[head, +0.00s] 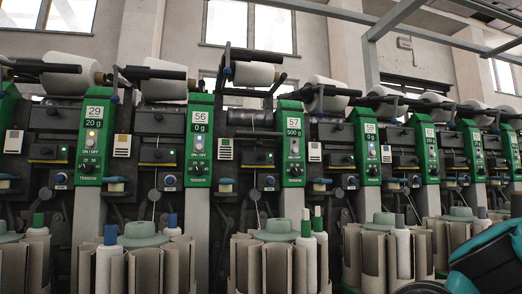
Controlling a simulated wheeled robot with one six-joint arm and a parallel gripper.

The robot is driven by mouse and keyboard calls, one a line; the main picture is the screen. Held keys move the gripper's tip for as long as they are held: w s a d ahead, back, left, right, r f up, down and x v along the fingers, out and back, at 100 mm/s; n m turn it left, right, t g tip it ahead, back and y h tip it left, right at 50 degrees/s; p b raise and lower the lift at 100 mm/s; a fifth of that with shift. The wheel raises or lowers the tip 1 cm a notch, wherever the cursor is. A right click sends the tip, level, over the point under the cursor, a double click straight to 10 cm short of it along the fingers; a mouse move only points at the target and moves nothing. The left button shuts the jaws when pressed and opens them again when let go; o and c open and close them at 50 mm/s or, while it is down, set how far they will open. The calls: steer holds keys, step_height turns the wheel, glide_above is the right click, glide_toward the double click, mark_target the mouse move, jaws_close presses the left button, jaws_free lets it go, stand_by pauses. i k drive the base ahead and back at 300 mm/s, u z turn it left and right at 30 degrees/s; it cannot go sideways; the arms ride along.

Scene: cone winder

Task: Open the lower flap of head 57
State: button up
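The green panel of head 57 (292,150) stands near the middle of the head view, with the number 57 and a "500 g" display at its top. A small indicator and a knob sit lower on it. Dark mechanism parts (257,158) lie just left of the panel, with a grey box among them. I cannot tell which part is the lower flap, or whether it is open or shut. My gripper is not in view; a teal and black part at the lower right looks like my own arm.
Similar green panels stand in a row, including 29 (91,140), 56 (199,140) and 59 (368,145). Holders with upright tubes, such as one below head 57 (246,265), stick out along the front. White yarn packages (254,74) sit above.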

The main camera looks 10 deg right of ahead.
mark_target(250, 158)
steer(key=z, duration=0.1)
steer(key=k, duration=1)
steer(key=u, duration=1.15)
steer(key=i, duration=1.6)
steer(key=z, duration=0.6)
